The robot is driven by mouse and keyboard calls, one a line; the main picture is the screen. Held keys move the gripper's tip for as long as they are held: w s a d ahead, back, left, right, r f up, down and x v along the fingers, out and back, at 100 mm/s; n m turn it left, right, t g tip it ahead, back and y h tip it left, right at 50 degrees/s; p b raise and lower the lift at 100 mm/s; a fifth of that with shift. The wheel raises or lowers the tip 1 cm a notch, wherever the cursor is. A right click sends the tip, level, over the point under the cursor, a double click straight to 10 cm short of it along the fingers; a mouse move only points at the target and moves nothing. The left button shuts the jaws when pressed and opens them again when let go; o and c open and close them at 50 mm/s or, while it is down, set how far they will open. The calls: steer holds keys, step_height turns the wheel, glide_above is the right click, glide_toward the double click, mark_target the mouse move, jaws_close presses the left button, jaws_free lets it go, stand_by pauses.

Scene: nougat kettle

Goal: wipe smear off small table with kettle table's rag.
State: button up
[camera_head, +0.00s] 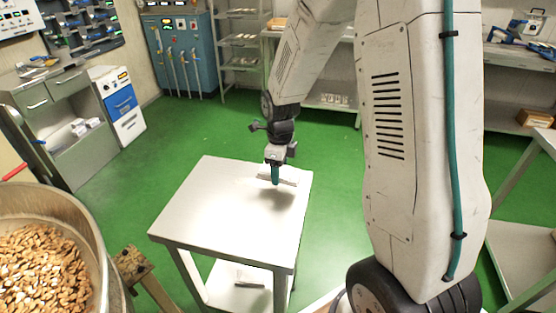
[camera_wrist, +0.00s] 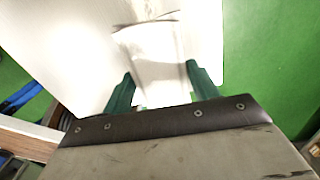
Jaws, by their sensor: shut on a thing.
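The small table (camera_head: 200,215) has a pale, nearly white top and stands in the middle of the head view; its top also fills much of the wrist view (camera_wrist: 60,50). My gripper (camera_head: 275,181) is over the far right part of this top, fingers pointing down. In the wrist view its teal fingers (camera_wrist: 160,80) are shut on a whitish rag (camera_wrist: 155,45), which spreads out beyond them. The rag also shows beside the fingertips in the head view (camera_head: 290,180). I cannot tell whether it touches the top. I cannot make out a smear.
A big metal kettle (camera_head: 95,225) full of nuts stands at the lower left, beside a wooden stool (camera_head: 132,264). A small dark item (camera_head: 249,282) lies on the table's lower shelf. Green floor (camera_head: 180,140) is open behind the table.

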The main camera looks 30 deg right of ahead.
steer(key=shift+r, duration=1.75)
steer(key=shift+w, duration=0.1)
